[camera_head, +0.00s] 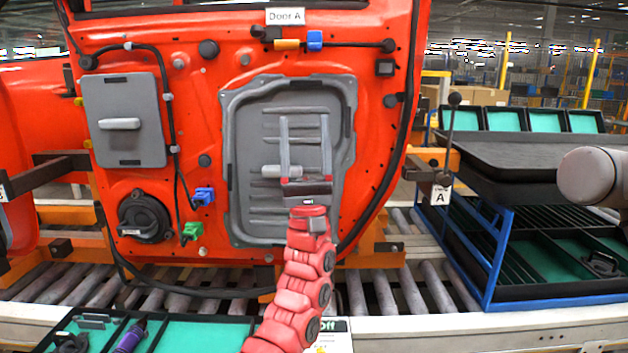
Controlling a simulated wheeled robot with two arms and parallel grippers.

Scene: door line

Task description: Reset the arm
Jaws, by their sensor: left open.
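My left arm comes up from the bottom middle, red and jointed. My left gripper (305,120) is open, with its two pale fingers pointing up in front of the grey panel (247,215) on the red door (215,85). A short grey cylinder-like piece (281,171) shows at the left finger; I cannot tell whether the fingers touch it or the panel. A grey rounded part of my right arm shows at the right edge; its gripper is out of view.
A smaller grey box (128,145), a round black speaker (143,217), and blue (204,196) and green (192,231) connectors are on the door. A blue-framed rack with a black tray (535,150) stands right. A green-lined tray (190,336) lies at the bottom left. Rollers run below the door.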

